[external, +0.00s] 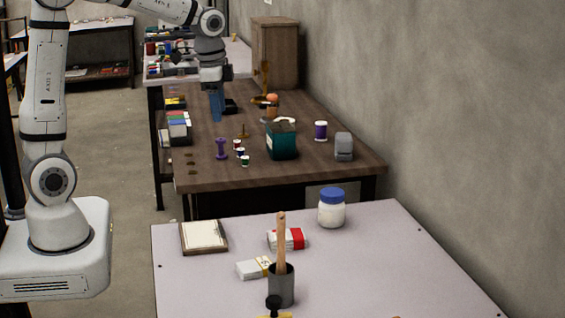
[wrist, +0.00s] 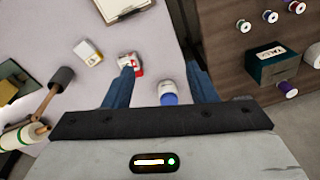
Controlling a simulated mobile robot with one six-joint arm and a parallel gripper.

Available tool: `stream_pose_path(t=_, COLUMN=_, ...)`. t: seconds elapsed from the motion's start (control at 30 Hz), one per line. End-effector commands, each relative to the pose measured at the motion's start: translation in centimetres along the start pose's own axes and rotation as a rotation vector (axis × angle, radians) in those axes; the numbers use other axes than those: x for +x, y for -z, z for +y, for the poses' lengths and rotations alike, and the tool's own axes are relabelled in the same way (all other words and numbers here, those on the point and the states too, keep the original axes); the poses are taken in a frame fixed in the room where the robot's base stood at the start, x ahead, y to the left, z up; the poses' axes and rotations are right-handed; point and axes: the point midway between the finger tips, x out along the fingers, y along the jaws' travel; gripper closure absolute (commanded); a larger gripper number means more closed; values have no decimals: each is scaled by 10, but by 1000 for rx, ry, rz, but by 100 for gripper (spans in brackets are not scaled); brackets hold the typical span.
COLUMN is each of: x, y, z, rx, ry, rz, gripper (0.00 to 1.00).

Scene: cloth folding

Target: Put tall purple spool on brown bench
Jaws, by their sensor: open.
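A slim purple spool (external: 221,148) with flared ends stands upright near the left front of the brown bench (external: 270,178) in the external view. A wider purple-and-white spool (external: 320,130) stands further right on the bench. A purple item beyond the teal box in the wrist view (wrist: 288,89) looks like this wider spool. The slim spool does not show in the wrist view. My gripper (external: 215,118) is open and empty, its blue fingers pointing down. In the wrist view its fingers (wrist: 160,85) are spread apart, with the pale table below.
Three small spools (external: 239,152) and a teal box (external: 283,143) stand beside the slim spool. A grey jar (external: 344,147) is at the bench's right. The pale table (external: 370,270) holds a blue-lidded jar (external: 331,213), packets, a clipboard (external: 204,237) and a pot (external: 281,290).

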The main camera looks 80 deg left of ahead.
Motion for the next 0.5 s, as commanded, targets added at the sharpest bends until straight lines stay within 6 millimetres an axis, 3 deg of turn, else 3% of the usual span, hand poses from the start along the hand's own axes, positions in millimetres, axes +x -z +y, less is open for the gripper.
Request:
stream_pose_path(t=0.03, x=-7, y=-8, z=32, rx=-19, ry=4, rz=17, gripper=48)
stream_pose_path(t=0.2, x=-13, y=-46, z=119, rx=-136, ry=1, rz=65, gripper=48)
stream_pose_path(t=0.33, x=-7, y=-78, z=164, rx=-212, ry=-10, rz=94, gripper=48)
stream_pose_path(t=0.5, x=1, y=-105, z=192, rx=-273, ry=-24, rz=114, gripper=48)
